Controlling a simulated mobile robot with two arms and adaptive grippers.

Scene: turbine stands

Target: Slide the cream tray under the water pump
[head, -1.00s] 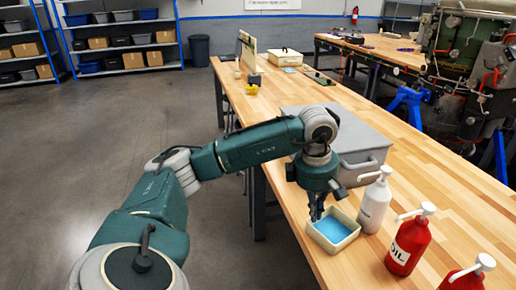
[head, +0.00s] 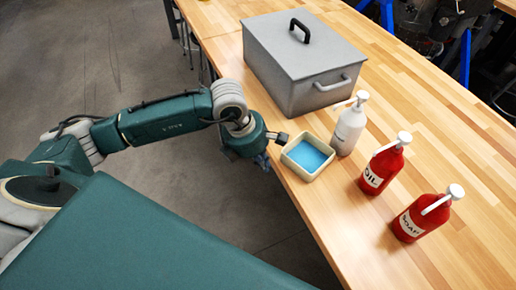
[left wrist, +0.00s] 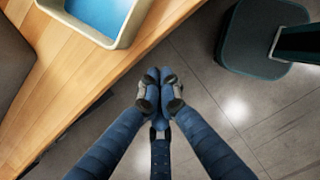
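The cream tray (head: 296,169) holds a blue surface and sits near the table's left edge. My left gripper (head: 263,160) is left of the tray, past the table edge. In the left wrist view its fingers (left wrist: 159,76) are together with nothing between them, over the floor, and the tray's rim (left wrist: 125,32) is at the upper left, apart from them. My right gripper is out of view.
Red pump bottles labelled OIL (head: 380,170) and SOAP (head: 420,218) stand right of the white one. A large grey lidded box (head: 300,85) stands behind the tray. The wooden table (head: 440,130) is clear to the right.

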